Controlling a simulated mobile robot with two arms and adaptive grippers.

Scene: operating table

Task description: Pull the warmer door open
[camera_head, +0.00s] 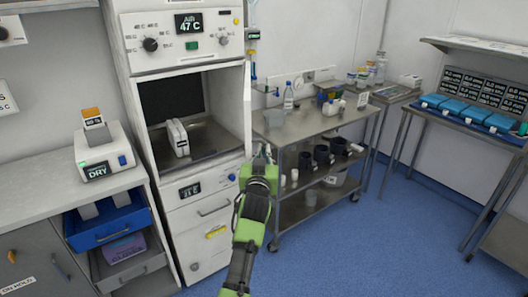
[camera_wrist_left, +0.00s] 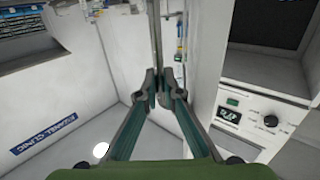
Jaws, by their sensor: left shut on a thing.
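The warmer (camera_head: 180,52) is a tall white cabinet with a display reading 47 C; its panel also shows in the left wrist view (camera_wrist_left: 248,112). Its upper compartment is uncovered, and a white item (camera_head: 178,138) stands inside. The warmer door (camera_head: 247,108) stands swung out at the right side of the opening, seen nearly edge-on. It is a pale panel in the left wrist view (camera_wrist_left: 203,65). My left gripper (camera_head: 262,153) is at the door's outer side, shut on its upright bar handle (camera_wrist_left: 157,35). The handle is hard to make out in the head view. My right gripper is not in view.
A steel cart (camera_head: 322,122) with bottles and dark containers stands just right of the door and my left arm. A counter with a white device (camera_head: 103,150) and an open blue drawer (camera_head: 105,222) are at the left. Blue floor (camera_head: 400,235) is clear at the right.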

